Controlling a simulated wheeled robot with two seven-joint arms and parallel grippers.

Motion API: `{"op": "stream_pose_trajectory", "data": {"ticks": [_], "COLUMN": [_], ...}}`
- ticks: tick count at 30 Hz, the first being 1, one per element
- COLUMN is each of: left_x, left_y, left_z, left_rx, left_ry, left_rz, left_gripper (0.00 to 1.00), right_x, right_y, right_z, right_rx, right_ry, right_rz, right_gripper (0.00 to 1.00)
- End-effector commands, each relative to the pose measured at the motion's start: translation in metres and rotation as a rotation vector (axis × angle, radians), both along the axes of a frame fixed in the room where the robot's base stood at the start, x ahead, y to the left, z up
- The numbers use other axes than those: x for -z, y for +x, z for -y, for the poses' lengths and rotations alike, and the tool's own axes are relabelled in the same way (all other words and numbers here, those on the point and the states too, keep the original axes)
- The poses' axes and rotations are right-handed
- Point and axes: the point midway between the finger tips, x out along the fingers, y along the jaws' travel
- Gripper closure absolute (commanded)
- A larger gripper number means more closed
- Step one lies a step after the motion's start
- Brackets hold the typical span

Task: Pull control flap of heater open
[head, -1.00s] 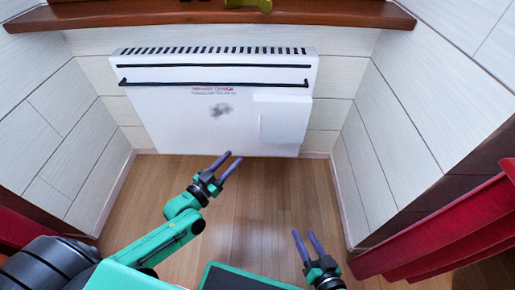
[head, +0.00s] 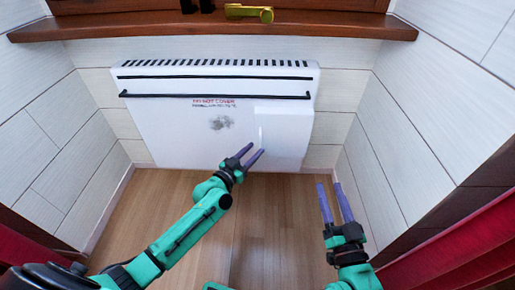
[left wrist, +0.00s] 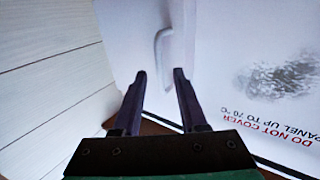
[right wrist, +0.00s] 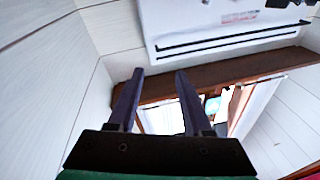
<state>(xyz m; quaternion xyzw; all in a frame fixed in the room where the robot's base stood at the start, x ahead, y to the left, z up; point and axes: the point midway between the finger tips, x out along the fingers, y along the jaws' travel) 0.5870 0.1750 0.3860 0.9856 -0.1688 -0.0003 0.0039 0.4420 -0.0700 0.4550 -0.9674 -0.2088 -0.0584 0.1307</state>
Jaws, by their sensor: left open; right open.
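The white heater (head: 180,130) hangs on the back wall under a wooden sill. Its control flap (head: 285,135) is a pale panel at the heater's lower right and looks closed. The flap (left wrist: 135,50) also shows in the left wrist view, with a curved white handle (left wrist: 162,45) just beyond the fingertips. My left gripper (head: 253,154) is open and empty, in front of the flap's lower left part in the head view. Contact with the handle does not show. My right gripper (head: 330,188) is open and empty, low and to the right of the heater.
White panelled side walls (head: 410,130) close in on both sides. A red cloth-like item (head: 450,250) is at the right. The wooden floor (head: 270,220) below the heater is clear.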

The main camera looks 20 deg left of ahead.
Motion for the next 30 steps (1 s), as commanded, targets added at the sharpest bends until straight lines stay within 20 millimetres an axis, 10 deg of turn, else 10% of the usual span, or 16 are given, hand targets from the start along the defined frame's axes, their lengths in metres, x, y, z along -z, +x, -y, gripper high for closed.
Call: {"op": "stream_pose_trajectory", "data": {"ticks": [9,20,24,30], "left_x": [0.001,0.0,0.0,0.0], "left_y": [0.022,0.026,0.026,0.026], "left_z": [0.007,0.009,0.009,0.009], "left_rx": [-0.001,0.0,0.0,-0.001], "left_ry": [-0.002,-0.001,-0.001,-0.001], "left_rz": [-0.001,-0.001,-0.001,-0.001], "left_gripper": [0.58,0.58,1.0,1.0], "right_x": [-0.074,-0.09,-0.09,-0.09], "right_y": [0.017,0.018,0.018,0.018], "right_z": [0.007,0.009,0.009,0.009], "right_rx": [0.031,0.036,0.036,0.037], "right_ry": [0.037,0.044,0.044,0.044], "right_rz": [0.222,0.264,0.264,0.263], "right_gripper": [0.5,0.5,0.5,0.5]}}
